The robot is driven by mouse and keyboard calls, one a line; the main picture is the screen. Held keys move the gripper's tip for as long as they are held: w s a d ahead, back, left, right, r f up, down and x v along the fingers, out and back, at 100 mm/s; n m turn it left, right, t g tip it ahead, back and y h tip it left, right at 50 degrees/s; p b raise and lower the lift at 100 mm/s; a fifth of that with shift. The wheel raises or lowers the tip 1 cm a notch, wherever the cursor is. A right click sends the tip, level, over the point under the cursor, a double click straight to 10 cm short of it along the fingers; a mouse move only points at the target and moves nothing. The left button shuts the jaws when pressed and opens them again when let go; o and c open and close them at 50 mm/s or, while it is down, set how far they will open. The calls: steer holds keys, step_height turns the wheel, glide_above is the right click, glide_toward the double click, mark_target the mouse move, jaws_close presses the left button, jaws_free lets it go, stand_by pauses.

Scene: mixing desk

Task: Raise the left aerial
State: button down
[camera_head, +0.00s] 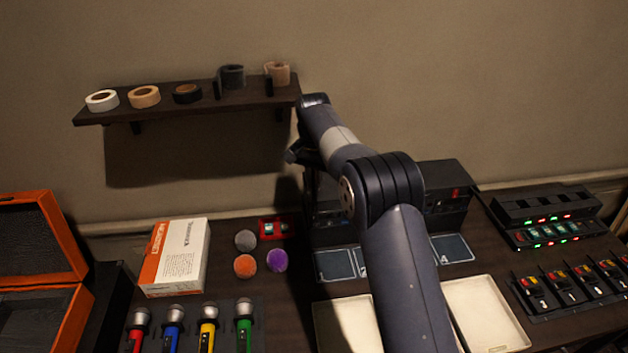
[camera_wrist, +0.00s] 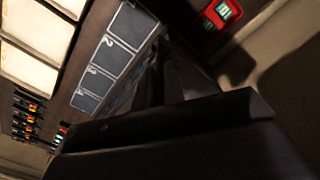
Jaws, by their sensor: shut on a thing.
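A dark receiver box (camera_head: 446,208) stands at the back of the desk, its middle hidden behind my arm. It has a small red light on its right part. The left aerial cannot be made out as a separate shape. My gripper (camera_head: 311,183) points down at the box's left end, mostly hidden by my own wrist in the head view. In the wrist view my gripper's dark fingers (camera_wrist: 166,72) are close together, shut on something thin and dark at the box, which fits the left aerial. Its tip and length are hidden.
Numbered cards (camera_head: 336,265) lie before the box, with pale trays (camera_head: 487,312) nearer. A red device (camera_head: 274,229) and coloured foam balls (camera_head: 277,260) lie left of the box. A shelf with tape rolls (camera_head: 144,96) hangs on the wall, close to my wrist.

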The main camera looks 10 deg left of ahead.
steer(key=shift+f, duration=0.1)
steer(key=c, duration=1.5)
jaws_free()
step_height(320, 180, up, 8)
steer(key=shift+f, duration=0.2)
step_height(320, 180, down, 8)
steer(key=shift+r, duration=0.25)
steer(key=shift+r, duration=0.15)
